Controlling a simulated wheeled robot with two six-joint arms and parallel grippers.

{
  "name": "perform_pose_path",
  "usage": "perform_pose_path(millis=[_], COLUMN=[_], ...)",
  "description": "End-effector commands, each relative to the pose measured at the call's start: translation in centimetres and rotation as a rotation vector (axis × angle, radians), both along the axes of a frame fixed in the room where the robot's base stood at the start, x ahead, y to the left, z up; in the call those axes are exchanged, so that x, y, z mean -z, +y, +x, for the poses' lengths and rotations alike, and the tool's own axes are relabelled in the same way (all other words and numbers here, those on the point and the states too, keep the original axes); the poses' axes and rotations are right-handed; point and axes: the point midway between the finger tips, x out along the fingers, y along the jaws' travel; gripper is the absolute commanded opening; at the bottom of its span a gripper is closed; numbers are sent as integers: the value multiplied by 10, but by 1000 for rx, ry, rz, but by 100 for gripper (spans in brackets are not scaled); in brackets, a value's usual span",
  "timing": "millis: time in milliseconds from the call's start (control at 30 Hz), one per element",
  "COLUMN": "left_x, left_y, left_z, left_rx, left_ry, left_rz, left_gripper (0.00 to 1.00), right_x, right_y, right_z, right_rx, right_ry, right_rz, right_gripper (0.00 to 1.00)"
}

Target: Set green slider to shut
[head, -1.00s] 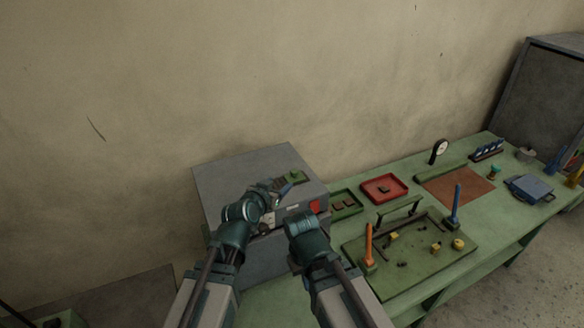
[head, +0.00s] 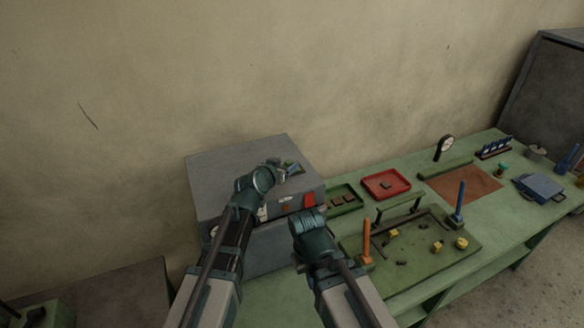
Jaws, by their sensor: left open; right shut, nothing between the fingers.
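The green slider (head: 290,162) is a small green piece on top of the grey box (head: 225,175), near its back right corner. It is partly covered by my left gripper (head: 289,170), which is at it on the near side. The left gripper is open. Whether its fingers touch the slider or stand around it, I cannot tell. My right gripper (head: 300,265) is shut and empty, low in front of the box's right end. Its fingers are mostly hidden by my own wrist.
The box front has a red patch (head: 309,200) and a white label. To the right, a green bench holds a red tray (head: 398,180), a green tray (head: 358,204) and a green board (head: 470,262) with upright posts. A plain wall stands behind.

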Motion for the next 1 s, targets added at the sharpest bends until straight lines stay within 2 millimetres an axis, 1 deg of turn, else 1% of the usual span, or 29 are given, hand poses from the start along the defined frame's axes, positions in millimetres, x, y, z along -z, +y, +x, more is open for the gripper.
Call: perform_pose_path(millis=[33, 100, 400, 433, 567, 600, 667, 700, 767, 800, 1000], left_x=[5, 7, 7, 7, 7, 7, 7, 7, 7, 7, 7], left_y=[0, 0, 0, 0, 0, 0, 0, -1, -1, -1, -1], left_z=[8, 12, 14, 14, 14, 14, 14, 14, 14, 14, 14], left_rx=[0, 1, 1, 1, 2, 2, 2, 2, 2, 2, 2], left_ry=[0, 0, 0, 0, 0, 0, 0, 0, 0, 0, 0], left_rz=[0, 0, 1, 1, 0, 0, 0, 0, 0, 0, 0], left_gripper=[64, 64, 64, 63, 39, 32, 21, 14, 3, 0, 0], right_x=[5, 7, 7, 7, 7, 7, 7, 7, 7, 7, 7], right_y=[0, 0, 0, 0, 0, 0, 0, 0, 0, 0, 0], right_z=[0, 0, 0, 0, 0, 0, 0, 0, 0, 0, 0], right_rx=[-1, -2, -2, -2, -2, -2, -2, -2, -2, -2, -2], right_ry=[0, 0, 0, 0, 0, 0, 0, 0, 0, 0, 0], right_rz=[0, 0, 0, 0, 0, 0, 0, 0, 0, 0, 0], right_gripper=[0, 0, 0, 0, 0, 0, 0, 0, 0, 0, 0])
